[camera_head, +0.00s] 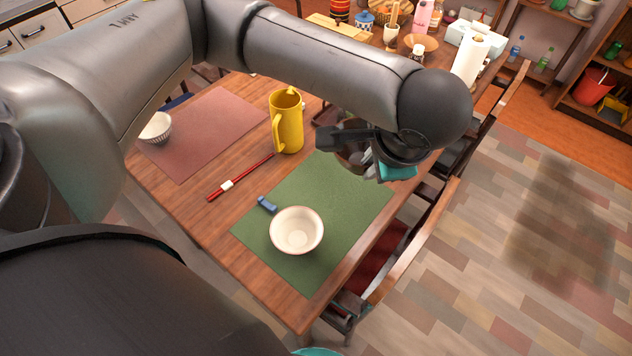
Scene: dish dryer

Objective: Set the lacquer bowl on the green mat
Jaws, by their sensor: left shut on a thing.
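My left gripper (358,152) is above the far right part of the green mat (330,185). It is shut on a dark brown, rounded piece, which looks like the lacquer bowl (347,161). The gripper hides most of the bowl, and I cannot tell how far above the mat it is. A cream bowl (297,231) stands upright on the near part of the green mat. A small blue piece (267,205) lies at the mat's left edge. My right gripper is not in view.
A yellow pitcher (287,122) stands just beyond the mat. A red stick with a white band (240,178) lies left of it. Chairs line the right table edge. The green mat's middle is bare.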

